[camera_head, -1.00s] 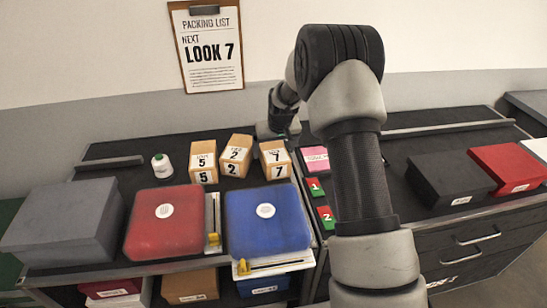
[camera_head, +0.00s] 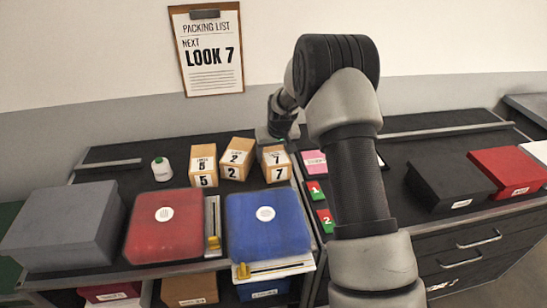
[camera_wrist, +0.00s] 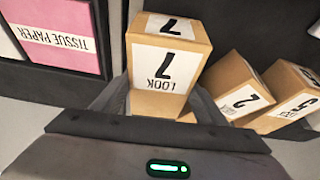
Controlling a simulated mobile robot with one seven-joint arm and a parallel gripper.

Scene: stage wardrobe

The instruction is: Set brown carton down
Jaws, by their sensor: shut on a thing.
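The brown carton marked "LOOK 7" (camera_wrist: 165,62) is between the fingers of my gripper (camera_wrist: 160,104) in the wrist view, and the gripper is shut on it. In the head view this carton (camera_head: 276,165) is upright at the right end of a row of brown cartons, by the black tabletop's right edge. I cannot tell whether its base touches the top. My gripper is behind it in the head view, its fingers mostly hidden. The carton marked 2 (camera_head: 236,160) is just left of it, and the carton marked 5 (camera_head: 203,166) is further left.
A pink tissue paper box (camera_head: 314,162) lies to the right. Red (camera_head: 165,245) and blue (camera_head: 267,240) boxes and a grey box (camera_head: 62,225) stand in front and left. A white spool (camera_head: 161,169) is left of the cartons. A packing list (camera_head: 208,70) on the wall reads LOOK 7.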

